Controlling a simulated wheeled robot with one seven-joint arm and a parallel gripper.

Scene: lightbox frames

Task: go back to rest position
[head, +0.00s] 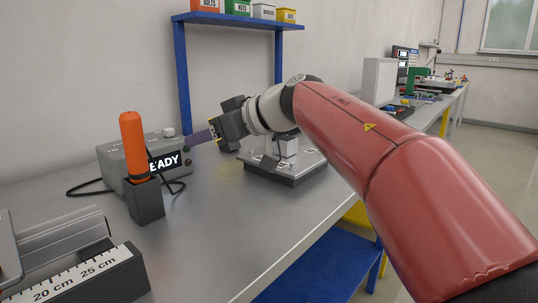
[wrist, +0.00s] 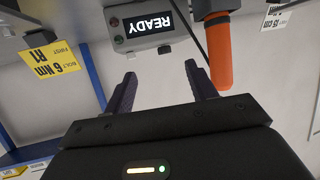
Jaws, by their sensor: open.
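My gripper (head: 203,138) is at the end of my red and grey arm, above the metal workbench (head: 215,215). In the wrist view, my gripper (wrist: 158,88) has its two dark fingers apart with nothing between them. The fingers point toward a grey box with a READY display (wrist: 149,26), which also shows in the head view (head: 165,162), partly hidden by the orange-handled tool (head: 133,140). That tool stands upright in a dark holder (head: 146,200) and also shows in the wrist view (wrist: 219,55).
A grey fixture (head: 285,172) stands on the bench under my wrist. A blue shelf (head: 238,21) with several bins rises behind. A ruler-marked rail (head: 82,275) lies at the front left. The bench between rail and fixture is largely clear. A dark cable loops by the READY box.

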